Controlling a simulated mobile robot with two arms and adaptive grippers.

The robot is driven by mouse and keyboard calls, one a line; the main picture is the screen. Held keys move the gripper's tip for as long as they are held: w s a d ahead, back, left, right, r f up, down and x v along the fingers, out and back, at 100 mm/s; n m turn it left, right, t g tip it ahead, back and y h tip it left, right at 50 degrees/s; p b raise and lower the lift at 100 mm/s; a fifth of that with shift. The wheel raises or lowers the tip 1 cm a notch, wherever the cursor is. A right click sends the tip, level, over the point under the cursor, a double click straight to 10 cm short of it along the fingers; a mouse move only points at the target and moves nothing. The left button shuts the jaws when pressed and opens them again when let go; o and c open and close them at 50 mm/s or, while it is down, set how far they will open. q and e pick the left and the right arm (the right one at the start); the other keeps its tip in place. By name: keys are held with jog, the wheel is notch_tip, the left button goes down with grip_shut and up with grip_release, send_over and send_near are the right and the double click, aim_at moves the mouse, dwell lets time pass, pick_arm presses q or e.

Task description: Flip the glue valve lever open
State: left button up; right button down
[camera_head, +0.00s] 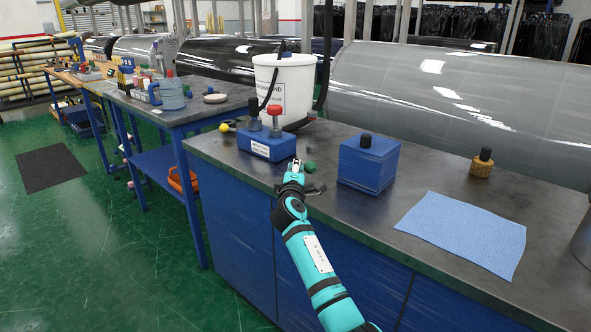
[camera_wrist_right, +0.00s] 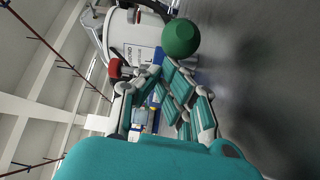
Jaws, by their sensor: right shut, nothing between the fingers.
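A round green knob (camera_head: 310,168) shows just right of my right gripper (camera_head: 296,167), above the bench top. In the wrist view the green knob (camera_wrist_right: 180,38) is large and close, beyond the right gripper (camera_wrist_right: 168,88). The gripper's fingers are shut with nothing between them; I cannot tell whether they touch the knob. Any lever arm behind it is hidden. A white glue bucket (camera_head: 284,85) with a printed label stands behind. A yellow knob (camera_head: 224,127) sticks out at the bench's left end; I cannot tell which knob belongs to the valve lever. My left gripper is not in view.
A labelled blue block (camera_head: 267,145) holds a red-topped piece (camera_head: 274,120) and a black-topped one. A blue box (camera_head: 368,163), a blue cloth (camera_head: 464,232) and a black-capped cork-coloured jar (camera_head: 482,164) share the bench. Large wrapped rolls (camera_head: 450,95) lie behind.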

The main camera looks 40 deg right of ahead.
jog(key=shift+s+d+f, duration=0.15)
jog(key=shift+d, duration=0.15)
dwell(0.4)
jog(key=shift+s+a+f, duration=0.15)
jog(key=shift+s+a, duration=0.05)
jog(key=v, duration=1.1)
jog(key=shift+a+r, duration=0.25)
jog(key=shift+a, duration=0.2)
